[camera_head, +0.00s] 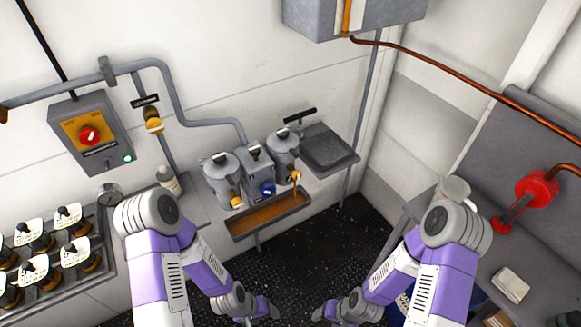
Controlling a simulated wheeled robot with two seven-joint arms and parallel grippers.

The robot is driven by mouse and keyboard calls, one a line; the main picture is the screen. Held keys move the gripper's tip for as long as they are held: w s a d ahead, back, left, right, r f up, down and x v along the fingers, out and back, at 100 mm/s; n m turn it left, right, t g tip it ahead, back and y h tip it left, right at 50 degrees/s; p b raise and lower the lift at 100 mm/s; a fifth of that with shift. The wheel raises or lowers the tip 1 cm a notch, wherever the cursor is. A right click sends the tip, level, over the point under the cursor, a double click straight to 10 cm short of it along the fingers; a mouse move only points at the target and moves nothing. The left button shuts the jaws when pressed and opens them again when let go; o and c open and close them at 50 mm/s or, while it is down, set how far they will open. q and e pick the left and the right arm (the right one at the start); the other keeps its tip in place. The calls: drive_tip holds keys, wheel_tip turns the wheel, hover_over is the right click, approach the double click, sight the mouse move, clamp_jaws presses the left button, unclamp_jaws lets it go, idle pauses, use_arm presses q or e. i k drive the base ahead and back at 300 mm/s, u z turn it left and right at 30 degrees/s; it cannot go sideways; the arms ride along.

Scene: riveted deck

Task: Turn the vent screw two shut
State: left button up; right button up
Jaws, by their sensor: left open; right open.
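A twin canister unit stands at the wall in the head view, with a left grey canister (221,180) and a right grey canister (285,150). Each has a dark fitting on its lid. A grey block (257,165) with a blue knob (267,189) sits between them. Small orange-yellow fittings show low on the left canister (236,202) and right canister (296,176). I cannot read which is vent screw two. An amber streak shows below the right fitting. My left gripper (264,312) and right gripper (328,312) are open, empty and low, well short of the unit.
A tray (237,236) of amber liquid hangs under the canisters. A grey shelf (335,150) is to their right. A switch box (90,135) with a red knob, a bottle (168,182) and a gauge (110,194) are left. A red valve (537,189) is right.

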sight(297, 176)
drive_tip(key=z, duration=0.5)
drive_tip(key=k, duration=1.2)
drive_tip(key=u, duration=0.25)
drive_tip(key=i, duration=1.6)
drive_tip(key=z, duration=0.35)
